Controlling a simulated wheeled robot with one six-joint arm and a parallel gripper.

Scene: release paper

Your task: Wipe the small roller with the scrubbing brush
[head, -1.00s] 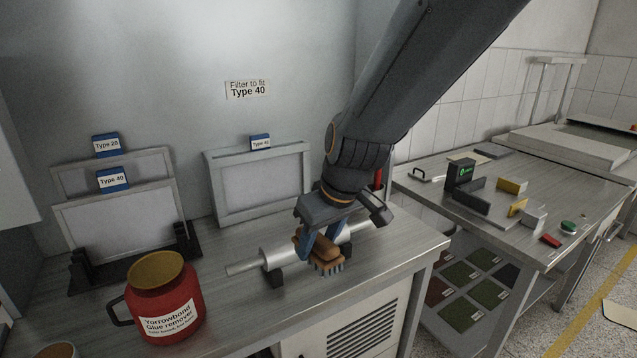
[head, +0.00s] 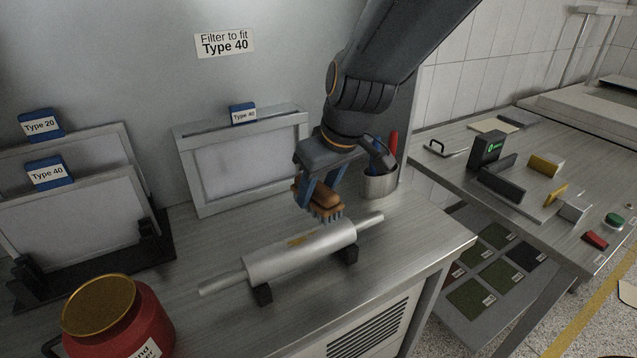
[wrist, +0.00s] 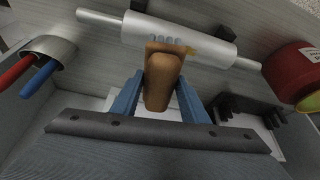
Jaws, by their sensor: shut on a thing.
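The small roller (head: 285,259) is a silver cylinder with thin end shafts, resting on dark supports on the metal counter. An orange-brown patch (head: 300,240) shows on its upper surface. My gripper (head: 318,197) is shut on the scrubbing brush (head: 327,203), which has a brown body and grey-blue bristles pointing down. In the head view the brush is just above and behind the roller's right half, seemingly apart from it. In the wrist view the brush (wrist: 163,80) lies between the blue fingers and overlaps the roller (wrist: 200,45), partly hiding it.
A red glue remover jug (head: 115,325) stands at front left. Framed filters (head: 245,160) lean at the back. A metal cup (head: 382,183) holding red- and blue-handled tools stands close behind my gripper on the right. The counter in front of the roller is clear.

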